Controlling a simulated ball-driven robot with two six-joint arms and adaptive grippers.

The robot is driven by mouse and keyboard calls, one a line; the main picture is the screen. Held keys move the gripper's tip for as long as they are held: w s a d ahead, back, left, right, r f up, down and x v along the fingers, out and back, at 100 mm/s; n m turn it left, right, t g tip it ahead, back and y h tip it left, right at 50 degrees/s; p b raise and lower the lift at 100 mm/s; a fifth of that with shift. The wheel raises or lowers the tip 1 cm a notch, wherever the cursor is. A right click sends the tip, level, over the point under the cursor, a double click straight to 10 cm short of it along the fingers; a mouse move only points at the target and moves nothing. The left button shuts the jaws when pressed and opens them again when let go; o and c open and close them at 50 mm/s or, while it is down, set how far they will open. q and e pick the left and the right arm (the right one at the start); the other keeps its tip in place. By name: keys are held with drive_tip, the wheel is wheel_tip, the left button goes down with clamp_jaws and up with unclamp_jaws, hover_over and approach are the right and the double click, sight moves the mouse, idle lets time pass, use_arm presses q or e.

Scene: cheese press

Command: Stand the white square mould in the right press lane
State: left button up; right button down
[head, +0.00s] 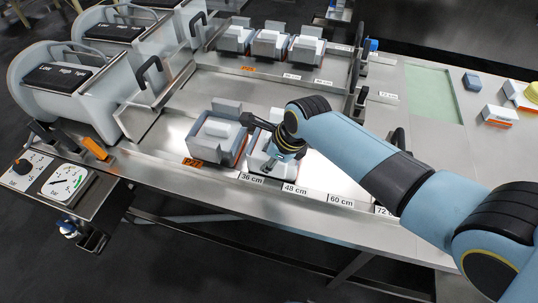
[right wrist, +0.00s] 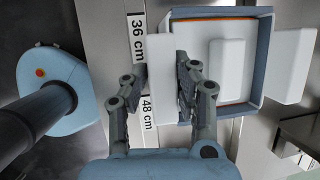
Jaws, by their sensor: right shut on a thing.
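A pale square mould (head: 257,160) sits in the near press lane, partly hidden by my right gripper (head: 284,150). In the right wrist view it has blue-grey walls (right wrist: 265,50), an orange line inside and a white block (right wrist: 227,70) within. My right gripper's fingers (right wrist: 158,88) are shut on the white lug (right wrist: 160,60) on its front side. The mould looks level, near the 36 cm and 48 cm marks. I cannot tell whether its base touches the lane. My left gripper is not in view.
A grey mould (head: 215,135) stands close on the left in the same lane, by an orange tag (head: 193,163). Several moulds (head: 270,43) stand in the far lane. Two press cylinders (head: 70,85) are at the left.

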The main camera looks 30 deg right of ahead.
drive_tip(key=shift+w, duration=0.15)
drive_tip(key=c, duration=1)
unclamp_jaws()
drive_tip(key=shift+o, duration=0.2)
drive_tip(key=shift+s+f, duration=0.1)
drive_tip(key=shift+s, duration=0.15)
drive_tip(key=w+r+p+v, duration=0.1)
drive_tip(key=p+v, duration=0.4)
drive_tip(key=v, duration=0.5)
drive_tip(key=w+a+r+p+v, duration=0.1)
drive_tip(key=w+p+v, duration=0.2)
drive_tip(key=v, duration=0.8)
drive_tip(key=p, duration=0.2)
drive_tip(key=shift+a+p, duration=0.15)
drive_tip(key=shift+p, duration=0.2)
